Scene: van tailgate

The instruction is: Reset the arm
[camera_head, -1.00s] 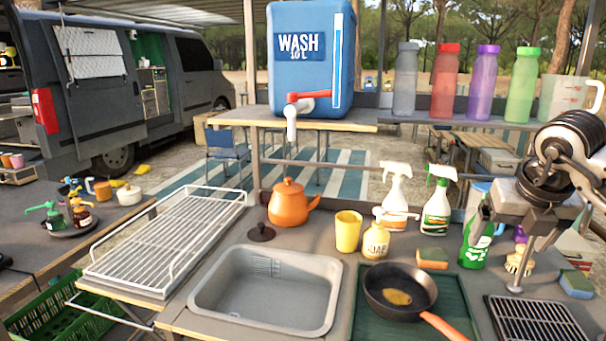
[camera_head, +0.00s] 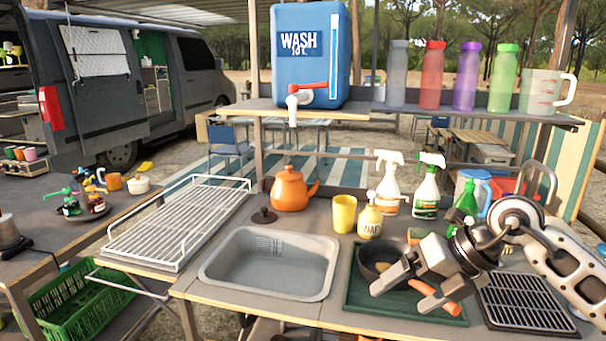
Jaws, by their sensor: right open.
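My right arm comes in from the right edge, and its gripper (camera_head: 397,300) is open over the front of the counter. Its two grey fingers point down and left, apart, with nothing between them. It hangs in front of the black frying pan (camera_head: 368,272) and hides part of it. The pan's orange handle (camera_head: 447,307) shows beside the lower finger; I cannot tell whether they touch. My left gripper is not in view.
The sink (camera_head: 270,262) lies left of the gripper, with a white drying rack (camera_head: 180,225) beyond. A yellow cup (camera_head: 344,213), soap bottle (camera_head: 370,220) and spray bottles (camera_head: 427,192) stand behind. A black grill (camera_head: 525,302) lies right. A shelf (camera_head: 400,108) holds bottles above.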

